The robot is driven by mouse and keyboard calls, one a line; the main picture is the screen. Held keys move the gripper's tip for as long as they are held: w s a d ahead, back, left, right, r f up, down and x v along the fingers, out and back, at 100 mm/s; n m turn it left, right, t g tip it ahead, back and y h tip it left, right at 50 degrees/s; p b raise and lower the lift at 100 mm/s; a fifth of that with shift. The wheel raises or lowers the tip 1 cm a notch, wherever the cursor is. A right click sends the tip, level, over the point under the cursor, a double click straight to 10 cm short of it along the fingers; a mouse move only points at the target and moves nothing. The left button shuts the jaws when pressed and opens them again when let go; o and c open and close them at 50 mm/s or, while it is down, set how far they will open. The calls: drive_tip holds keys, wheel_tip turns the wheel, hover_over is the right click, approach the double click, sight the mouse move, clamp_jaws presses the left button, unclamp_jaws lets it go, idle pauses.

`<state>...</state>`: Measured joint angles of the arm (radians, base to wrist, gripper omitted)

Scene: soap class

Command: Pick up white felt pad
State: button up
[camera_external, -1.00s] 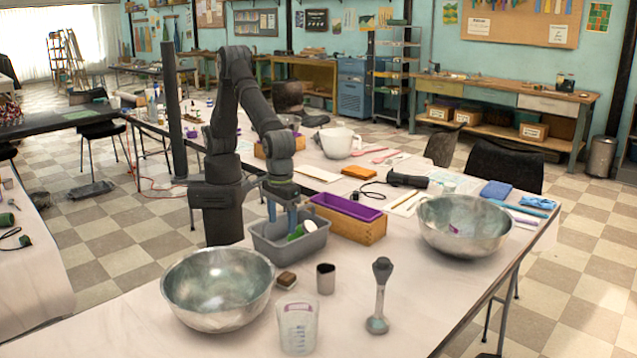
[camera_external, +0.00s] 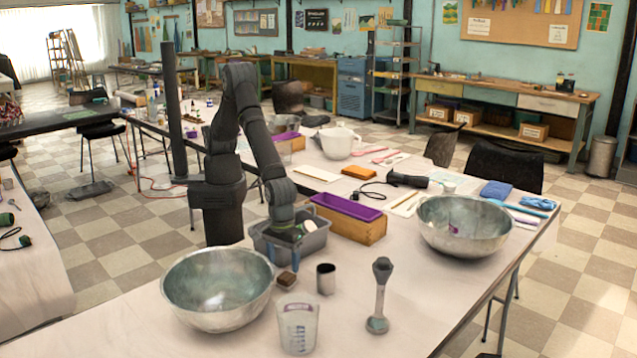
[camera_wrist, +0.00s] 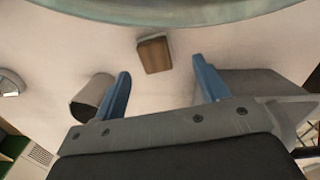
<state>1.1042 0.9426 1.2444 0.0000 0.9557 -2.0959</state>
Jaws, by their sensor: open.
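My gripper (camera_external: 282,262) is open and empty, low over the front of the grey bin, with its fingers pointing down. In the wrist view its two blue fingers (camera_wrist: 160,68) stand apart with a small brown block (camera_wrist: 154,54) in the picture between and beyond their tips. The block (camera_external: 287,279) lies on the table between the bowl and the metal cup. A white rounded piece (camera_external: 309,226) shows in the grey bin (camera_external: 318,243), just right of my gripper. I cannot tell for certain whether it is the white felt pad. My wrist hides part of the bin's contents.
A large metal bowl (camera_external: 218,290) stands at front left, close to the block. A metal cup (camera_external: 326,279) and a clear measuring jug (camera_external: 297,328) stand nearby. A wooden box with a purple liner (camera_external: 348,206) is beside the bin.

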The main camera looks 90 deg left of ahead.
sight(286, 276)
drive_tip(key=shift+w+d+f, duration=0.1)
drive_tip(key=shift+w+f, duration=0.1)
drive_tip(key=shift+f, duration=1.2)
drive_tip(key=shift+w+f, duration=0.2)
drive_tip(key=shift+f, duration=1.15)
drive_tip(key=c, duration=1.1)
